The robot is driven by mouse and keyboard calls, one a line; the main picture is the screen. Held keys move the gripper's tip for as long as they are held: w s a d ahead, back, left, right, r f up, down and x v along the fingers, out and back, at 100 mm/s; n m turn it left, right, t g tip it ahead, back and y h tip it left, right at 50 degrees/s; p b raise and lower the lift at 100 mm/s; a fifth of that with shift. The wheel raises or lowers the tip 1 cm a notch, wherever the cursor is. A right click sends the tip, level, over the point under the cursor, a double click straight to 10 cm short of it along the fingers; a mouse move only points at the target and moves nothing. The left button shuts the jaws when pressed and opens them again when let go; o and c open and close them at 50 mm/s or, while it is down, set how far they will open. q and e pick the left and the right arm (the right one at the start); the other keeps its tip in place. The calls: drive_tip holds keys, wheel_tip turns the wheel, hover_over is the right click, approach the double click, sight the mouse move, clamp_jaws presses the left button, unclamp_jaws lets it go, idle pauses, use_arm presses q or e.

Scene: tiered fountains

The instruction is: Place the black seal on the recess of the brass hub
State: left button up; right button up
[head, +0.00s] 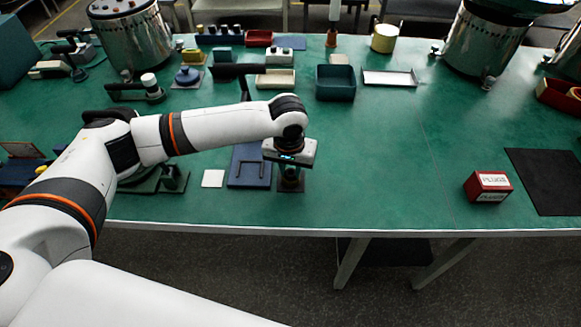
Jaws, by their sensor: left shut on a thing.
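My left gripper (290,175) points straight down near the front edge of the green table. It is shut on a small dark thing that fits the black seal; the fingers and the gripper body hide most of it. A small dark square base (291,187) shows directly below the fingers. I cannot make out a brass hub or its recess here, and I cannot tell whether the held thing touches anything below. My right gripper is not in view.
A blue plate (243,178) and a white square (213,178) lie left of the gripper. A red PLUGS box (487,186) and a black mat (550,178) lie far right. Trays, including a dark teal bin (335,83), stand behind. The table between gripper and red box is clear.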

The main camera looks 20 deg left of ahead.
sight(289, 182)
use_arm(q)
drive_tip(key=shift+s+f, duration=0.15)
drive_tip(key=shift+f, duration=0.15)
drive_tip(key=shift+s+f, duration=0.25)
drive_tip(key=shift+f, duration=0.15)
drive_tip(key=o, duration=0.9)
drive_tip(key=shift+f, duration=0.1)
drive_tip(key=shift+o, duration=0.2)
drive_tip(key=shift+w+r, duration=0.15)
drive_tip(key=shift+r, duration=0.2)
wheel_tip(289, 182, up, 13)
drive_tip(key=shift+s+p, duration=0.35)
drive_tip(key=shift+s, duration=0.1)
drive_tip(key=shift+d+f, duration=0.1)
drive_tip(key=shift+f, duration=0.05)
